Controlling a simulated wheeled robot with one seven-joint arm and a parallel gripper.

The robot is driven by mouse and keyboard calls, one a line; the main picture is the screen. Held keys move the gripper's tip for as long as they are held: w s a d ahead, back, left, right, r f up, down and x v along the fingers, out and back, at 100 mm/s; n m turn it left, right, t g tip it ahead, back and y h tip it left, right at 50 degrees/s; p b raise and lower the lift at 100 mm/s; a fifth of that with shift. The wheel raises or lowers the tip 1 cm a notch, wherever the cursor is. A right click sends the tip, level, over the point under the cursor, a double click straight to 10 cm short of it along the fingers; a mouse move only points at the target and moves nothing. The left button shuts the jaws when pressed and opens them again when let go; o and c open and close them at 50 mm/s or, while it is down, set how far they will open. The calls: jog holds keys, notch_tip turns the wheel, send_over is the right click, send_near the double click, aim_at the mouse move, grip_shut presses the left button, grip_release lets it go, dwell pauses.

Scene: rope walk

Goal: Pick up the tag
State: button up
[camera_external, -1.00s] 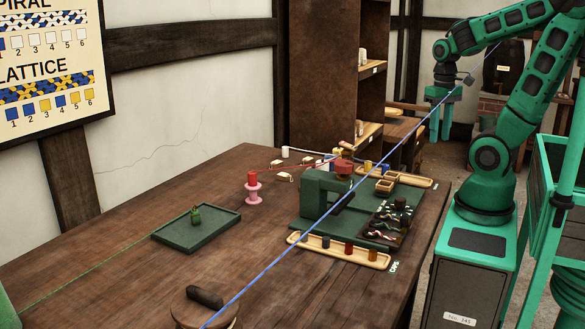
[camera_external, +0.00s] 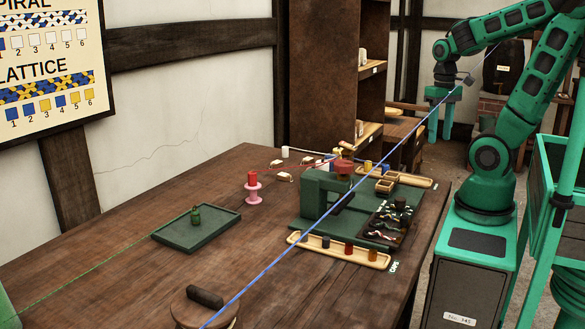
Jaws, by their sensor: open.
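My gripper (camera_external: 440,136) points down at the upper right, past the table's far right end, with its two fingers apart and nothing visible between them. I cannot make out for sure which thing is the tag. Small pale pieces (camera_external: 284,177) lie on the far part of the table near the red thread, too small to identify. My gripper is well apart from all of these.
A green machine (camera_external: 312,197) stands mid-table, with a wooden tray of caps (camera_external: 297,238) in front and a dark tray of cords (camera_external: 378,236) at its right. A pink spool stand (camera_external: 254,194) is to its left. A blue cord (camera_external: 276,260) stretches diagonally across the view. The table's front left is clear.

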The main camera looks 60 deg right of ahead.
jog(key=r, duration=0.1)
jog(key=n+t+y, duration=0.1)
jog(key=n+y, duration=0.3)
jog(key=n, duration=1.9)
send_over(309, 158)
jog(key=d, duration=0.3)
jog(key=f, duration=0.8)
jog(key=shift+s+a, duration=0.1)
jog(key=shift+s, duration=0.25)
jog(key=shift+x, duration=3.3)
jog(key=c, duration=1.1)
